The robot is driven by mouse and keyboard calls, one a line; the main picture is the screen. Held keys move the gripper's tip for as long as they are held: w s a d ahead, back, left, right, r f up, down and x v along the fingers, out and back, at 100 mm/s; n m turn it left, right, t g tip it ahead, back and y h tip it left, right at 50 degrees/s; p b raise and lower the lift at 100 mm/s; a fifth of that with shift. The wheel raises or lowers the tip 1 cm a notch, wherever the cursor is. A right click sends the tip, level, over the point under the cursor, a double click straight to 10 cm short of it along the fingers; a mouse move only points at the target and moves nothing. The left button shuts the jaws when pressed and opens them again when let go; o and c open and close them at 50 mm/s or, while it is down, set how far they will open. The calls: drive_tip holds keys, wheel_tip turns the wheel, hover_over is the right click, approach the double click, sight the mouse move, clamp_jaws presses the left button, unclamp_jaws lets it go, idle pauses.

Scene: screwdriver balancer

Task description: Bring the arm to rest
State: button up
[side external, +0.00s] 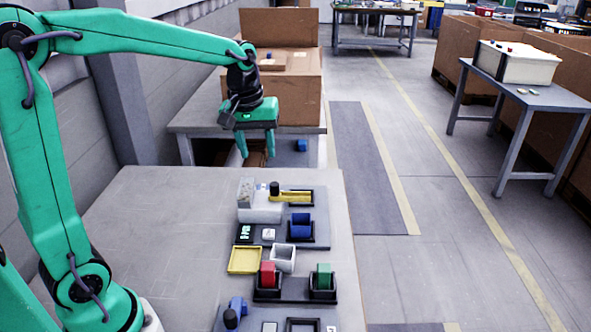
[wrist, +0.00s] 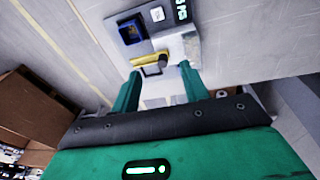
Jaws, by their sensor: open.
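My gripper (side external: 257,146) hangs in the air above the far edge of the work table, with its fingers pointing down. Its jaws are open and nothing is between them. In the wrist view the two green fingers (wrist: 162,85) are spread apart. The yellow tool also shows in the wrist view (wrist: 150,60), beyond the fingertips.
The grey work table (side external: 160,225) has bare room on its left. A yellow tray (side external: 244,260) sits between. A cardboard box (side external: 290,95) stands behind my gripper.

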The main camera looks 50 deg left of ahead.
drive_tip(key=s+d+m+t, duration=0.2)
drive_tip(key=s+m, duration=0.2)
drive_tip(key=s, duration=0.4)
drive_tip(key=s+d+m+t, duration=0.1)
drive_tip(key=s+d+m, duration=0.2)
drive_tip(key=s, duration=0.6)
drive_tip(key=shift+s+r+m+t, duration=0.3)
drive_tip(key=shift+r+m+t, duration=0.15)
drive_tip(key=shift+m, duration=0.15)
